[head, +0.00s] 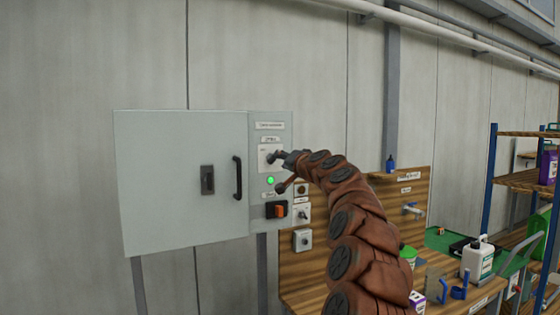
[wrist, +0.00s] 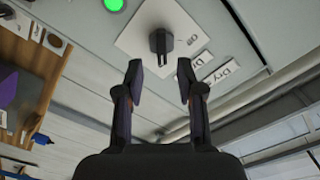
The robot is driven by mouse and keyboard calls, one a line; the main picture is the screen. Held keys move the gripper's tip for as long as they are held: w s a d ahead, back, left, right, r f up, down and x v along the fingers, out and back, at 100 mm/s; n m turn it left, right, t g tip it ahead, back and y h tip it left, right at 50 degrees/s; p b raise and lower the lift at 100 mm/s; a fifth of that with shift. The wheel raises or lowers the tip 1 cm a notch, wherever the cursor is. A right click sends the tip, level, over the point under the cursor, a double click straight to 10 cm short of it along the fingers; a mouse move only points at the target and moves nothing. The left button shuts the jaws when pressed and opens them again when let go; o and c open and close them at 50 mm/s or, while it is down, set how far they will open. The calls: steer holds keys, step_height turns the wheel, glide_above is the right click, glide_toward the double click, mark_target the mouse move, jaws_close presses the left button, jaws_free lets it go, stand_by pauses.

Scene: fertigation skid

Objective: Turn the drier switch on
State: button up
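The drier switch is a dark rotary knob (wrist: 161,42) on a white plate (wrist: 140,30), beside labels that seem to read "Dry" (wrist: 222,72), partly legible. In the head view its plate (head: 264,152) sits high on the cabinet's right panel, and my gripper hides most of the knob. My gripper (wrist: 159,72) is open and empty. Its two fingers point at the knob, which lies ahead of the gap between the tips, apparently not touched. In the head view my gripper (head: 280,158) is right at the plate.
A lit green lamp (head: 270,181) and an orange-black switch (head: 277,210) sit below on the grey cabinet (head: 180,175). A black door handle (head: 237,178) is to the left. A wooden bench with bottles (head: 478,261) and a blue shelf rack (head: 490,180) stand right.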

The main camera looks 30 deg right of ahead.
steer(key=s, duration=0.8)
steer(key=shift+a, duration=0.4)
steer(key=shift+w+r, duration=0.1)
steer(key=s+a+f+n+g+y, duration=0.2)
steer(key=a+f, duration=0.2)
steer(key=a, duration=0.5)
steer(key=s+a+f+n+g+y, duration=0.2)
steer(key=a+f+n+y, duration=0.15)
steer(key=a, duration=0.65)
steer(key=s+a+f+n+g+y, duration=0.15)
steer(key=a+f, duration=0.25)
steer(key=a, duration=0.5)
steer(key=s+a+f+n+g, duration=0.3)
steer(key=s+a+f+g, duration=0.3)
steer(key=s+a+f, duration=0.55)
steer(key=s+d+f+g+h, duration=0.1)
steer(key=s+d+f+g, duration=0.1)
steer(key=s+f, duration=0.4)
steer(key=s+d+f+g+h, duration=0.2)
steer(key=s+f, duration=0.4)
steer(key=s, duration=0.8)
steer(key=s+d+f+g+h, duration=0.2)
steer(key=s+f+g, duration=0.2)
steer(key=s, duration=0.6)
steer(key=shift+s+d+f, duration=0.25)
steer(key=shift+s+f, duration=0.1)
steer(key=shift+f, duration=0.55)
